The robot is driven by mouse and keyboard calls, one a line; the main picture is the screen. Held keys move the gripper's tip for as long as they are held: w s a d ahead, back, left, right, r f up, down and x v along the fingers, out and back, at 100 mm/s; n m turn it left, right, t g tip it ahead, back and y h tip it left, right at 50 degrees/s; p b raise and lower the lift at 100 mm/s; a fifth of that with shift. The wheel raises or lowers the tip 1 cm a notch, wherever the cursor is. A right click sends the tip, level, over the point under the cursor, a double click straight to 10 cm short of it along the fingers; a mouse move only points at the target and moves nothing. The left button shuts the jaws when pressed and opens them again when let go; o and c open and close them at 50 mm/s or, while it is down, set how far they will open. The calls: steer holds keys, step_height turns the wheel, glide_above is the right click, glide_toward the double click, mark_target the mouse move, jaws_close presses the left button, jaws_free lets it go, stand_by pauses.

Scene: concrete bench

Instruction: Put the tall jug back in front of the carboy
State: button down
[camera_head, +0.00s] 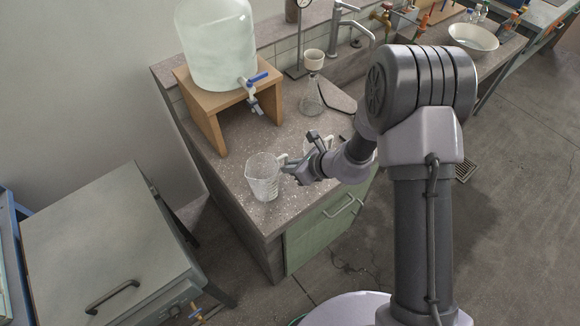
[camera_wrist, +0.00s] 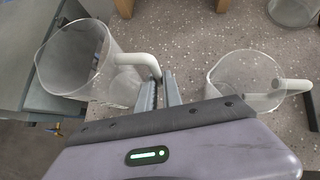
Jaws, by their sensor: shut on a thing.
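A tall clear jug (camera_head: 263,178) with a pale handle is upright near the bench's left end, in front of the carboy's stand; whether its base touches the bench is unclear. The jug also shows at left in the wrist view (camera_wrist: 72,62). The carboy (camera_head: 216,45), large and clear with a blue-levered tap (camera_head: 253,85), stands on a wooden stand (camera_head: 205,110) behind the jug.
A second clear jug (camera_wrist: 245,78) stands right of my gripper, partly hidden by my arm in the head view (camera_head: 316,146). A conical flask with a funnel (camera_head: 312,95) stands farther back. Bare bench (camera_head: 240,150) lies between jug and stand. The bench's left edge is close.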

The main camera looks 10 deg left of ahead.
steer(key=c, duration=1.5)
jaws_free()
steer(key=shift+f, duration=0.1)
